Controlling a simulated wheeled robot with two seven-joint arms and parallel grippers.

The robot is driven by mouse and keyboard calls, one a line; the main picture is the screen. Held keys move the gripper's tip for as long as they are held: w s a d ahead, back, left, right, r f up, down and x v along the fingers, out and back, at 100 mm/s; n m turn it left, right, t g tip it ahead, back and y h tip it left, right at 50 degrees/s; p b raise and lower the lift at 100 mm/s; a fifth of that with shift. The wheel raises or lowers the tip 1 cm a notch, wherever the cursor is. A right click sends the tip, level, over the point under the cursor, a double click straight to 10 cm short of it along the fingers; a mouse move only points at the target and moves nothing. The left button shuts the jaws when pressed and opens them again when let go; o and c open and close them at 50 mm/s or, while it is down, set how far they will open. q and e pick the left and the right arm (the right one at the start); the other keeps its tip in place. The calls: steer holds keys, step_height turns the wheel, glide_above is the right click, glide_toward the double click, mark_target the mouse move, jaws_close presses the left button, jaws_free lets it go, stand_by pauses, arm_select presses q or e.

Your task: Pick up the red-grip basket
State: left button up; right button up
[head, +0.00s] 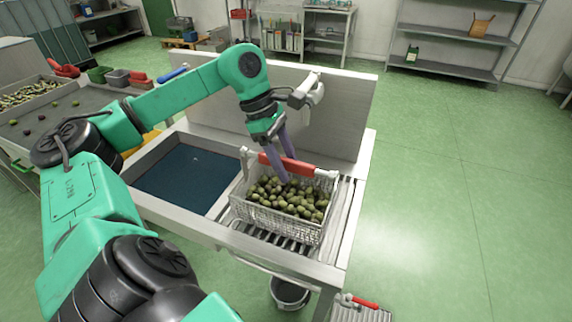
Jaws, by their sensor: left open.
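The wire basket (277,222) has a red grip (315,168) on its handle and is full of green olives (290,198). It stands upright on the slatted rack at the right end of the steel bench. My left gripper (287,172) reaches down from above at the red grip. One finger shows in front of the grip and the other behind it, with the jaws open. Whether either finger touches the grip I cannot tell. My right gripper is not in view.
The bench (270,258) has a blue-bottomed basin (185,178) left of the basket and an upright panel (225,110) behind. A dark bucket (289,293) stands below. Another red-handled item (364,304) is cut off at the bottom edge. The floor at right is clear.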

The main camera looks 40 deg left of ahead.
arm_select(q)
jaws_close()
steer(key=shift+r, duration=0.1)
stand_by(1.2)
